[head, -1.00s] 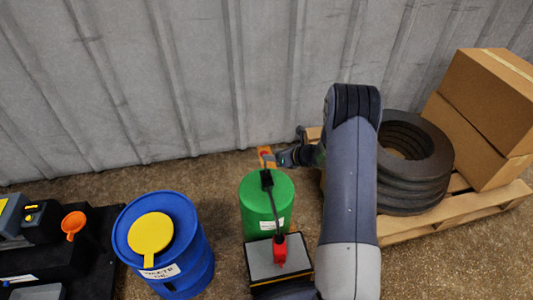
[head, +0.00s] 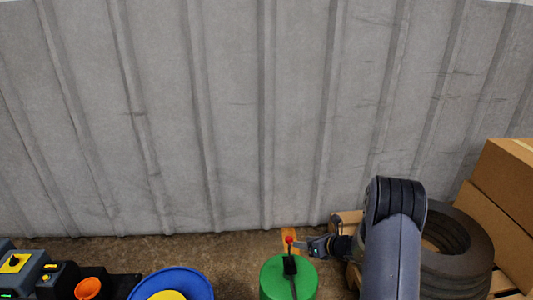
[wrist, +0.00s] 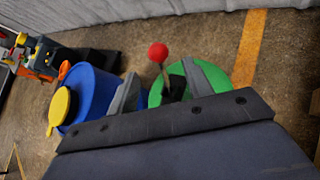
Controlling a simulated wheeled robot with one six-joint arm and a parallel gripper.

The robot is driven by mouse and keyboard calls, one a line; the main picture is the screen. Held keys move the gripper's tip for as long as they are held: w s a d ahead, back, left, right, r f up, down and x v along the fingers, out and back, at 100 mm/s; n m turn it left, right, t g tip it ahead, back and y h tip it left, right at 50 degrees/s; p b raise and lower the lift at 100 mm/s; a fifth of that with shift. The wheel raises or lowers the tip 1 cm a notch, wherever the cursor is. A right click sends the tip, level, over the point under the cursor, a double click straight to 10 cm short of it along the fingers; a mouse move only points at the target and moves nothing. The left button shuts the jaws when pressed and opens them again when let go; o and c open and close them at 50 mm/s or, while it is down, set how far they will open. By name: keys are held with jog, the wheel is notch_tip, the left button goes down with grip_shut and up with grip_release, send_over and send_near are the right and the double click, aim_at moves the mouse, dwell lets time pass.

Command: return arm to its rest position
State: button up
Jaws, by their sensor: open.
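My gripper (head: 308,243) is beside the red ball knob (head: 290,239) in the head view, just to its right. The knob tops a black lever (head: 290,265) on the green drum (head: 275,277). In the wrist view, the two fingers of my gripper (wrist: 160,88) are spread apart with nothing held between them. The red knob (wrist: 158,52) shows beyond the gap, over the green drum (wrist: 212,72). My arm comes in from the lower right of the head view. Whether the fingers touch the lever cannot be told.
A blue drum with a yellow lid (head: 166,296) is at lower left, beside black equipment with an orange funnel (head: 88,288). Black rings (head: 462,240) and cardboard boxes (head: 510,200) are at right. A ribbed grey wall (head: 230,110) stands behind.

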aim_at(291, 240)
jog(key=b+x, duration=0.1)
jog(key=x, duration=0.7)
jog(key=shift+w+a+f+b, duration=0.1)
jog(key=shift+a+f+b, duration=0.1)
jog(key=shift+a+b, duration=0.1)
jog(key=shift+r, duration=0.2)
jog(key=shift+s+d, duration=0.1)
jog(key=shift+s, duration=0.1)
jog(key=shift+p, duration=0.3)
